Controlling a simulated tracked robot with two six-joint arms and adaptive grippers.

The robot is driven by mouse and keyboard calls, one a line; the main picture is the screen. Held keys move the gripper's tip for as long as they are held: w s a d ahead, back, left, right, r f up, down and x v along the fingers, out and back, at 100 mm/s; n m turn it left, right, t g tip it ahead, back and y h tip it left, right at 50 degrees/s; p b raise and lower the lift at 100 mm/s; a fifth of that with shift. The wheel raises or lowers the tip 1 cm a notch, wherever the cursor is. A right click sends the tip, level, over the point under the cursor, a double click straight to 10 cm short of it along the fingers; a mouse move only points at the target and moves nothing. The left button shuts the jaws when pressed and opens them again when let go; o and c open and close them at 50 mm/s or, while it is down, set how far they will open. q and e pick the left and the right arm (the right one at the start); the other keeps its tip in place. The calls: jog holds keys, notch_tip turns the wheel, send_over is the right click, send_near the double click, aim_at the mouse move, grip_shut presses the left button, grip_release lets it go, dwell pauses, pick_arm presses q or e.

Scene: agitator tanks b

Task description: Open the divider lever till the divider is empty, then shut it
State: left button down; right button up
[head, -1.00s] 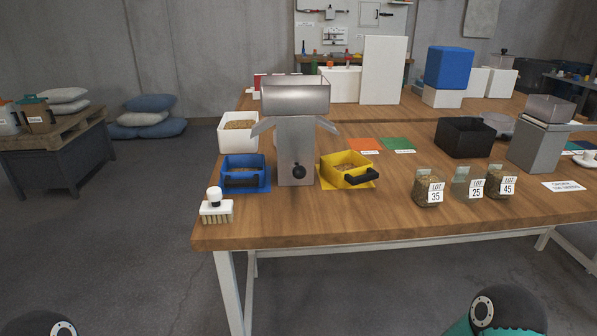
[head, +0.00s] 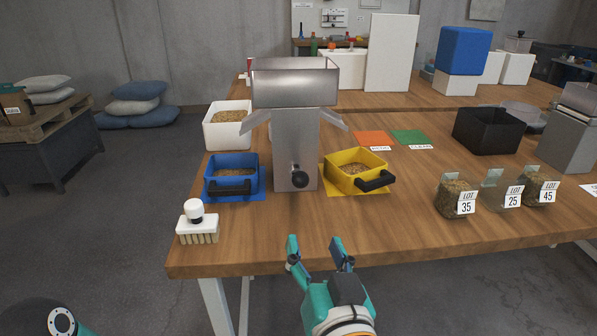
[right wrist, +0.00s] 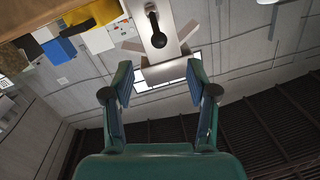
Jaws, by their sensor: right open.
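The divider (head: 295,125) is a grey metal column with a hopper on top and a sloping chute on each side. Its lever has a black knob (head: 299,179) low on the front face; the knob also shows in the right wrist view (right wrist: 159,39). A blue bin (head: 232,176) stands under the left chute and a yellow bin (head: 356,171) under the right one, both with grain in them. My right gripper (head: 320,245) is open and empty, in front of the table edge, short of the knob. My left gripper is not in view.
A white brush (head: 197,222) stands at the table's front left corner. A white tub of grain (head: 227,126) is behind the blue bin. Jars with lot labels (head: 457,196) stand at the right. The wooden table top (head: 270,225) is clear before the divider.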

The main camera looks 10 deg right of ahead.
aim_at(302, 185)
jog(key=w, duration=0.5)
jog(key=w+r+b, duration=0.1)
jog(key=w, duration=1)
jog(key=shift+w+a+r+b, duration=0.15)
jog(key=shift+a+r+b, duration=0.15)
jog(key=shift+r, duration=0.05)
jog(key=shift+c, duration=0.3)
